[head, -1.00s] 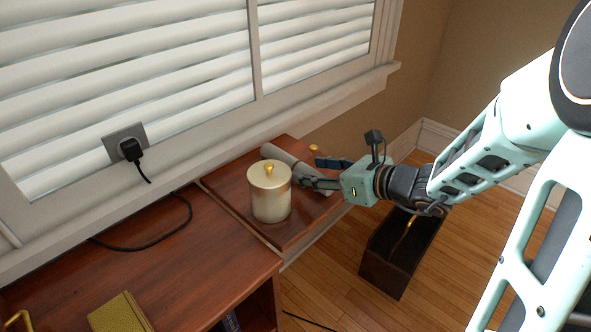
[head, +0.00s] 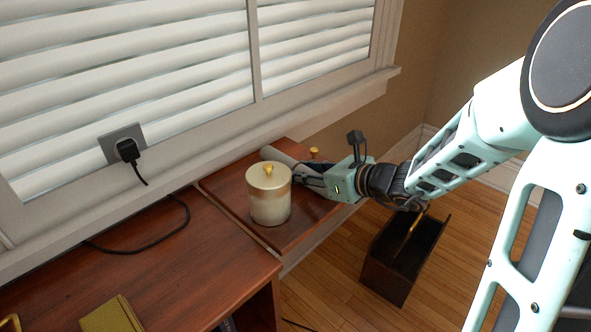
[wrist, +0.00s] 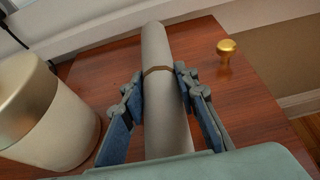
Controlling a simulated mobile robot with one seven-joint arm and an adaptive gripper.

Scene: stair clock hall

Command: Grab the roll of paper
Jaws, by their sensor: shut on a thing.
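The roll of paper (wrist: 166,115) is a pale grey tube with a brown band, lying on the wooden top below the window. In the head view the roll (head: 274,155) shows only partly, behind the canister and my gripper. My gripper (wrist: 158,82) has one finger on each side of the roll near the band and is shut on it. In the head view my gripper (head: 301,175) reaches in from the right, low over the wooden top. I cannot tell whether the roll is clear of the surface.
A cream canister with a gold lid (head: 269,203) stands close left of my gripper. A small brass knob (wrist: 227,47) stands right of the roll. A dark open box (head: 388,277) is on the floor. A plug and cord (head: 128,151) hang at the left.

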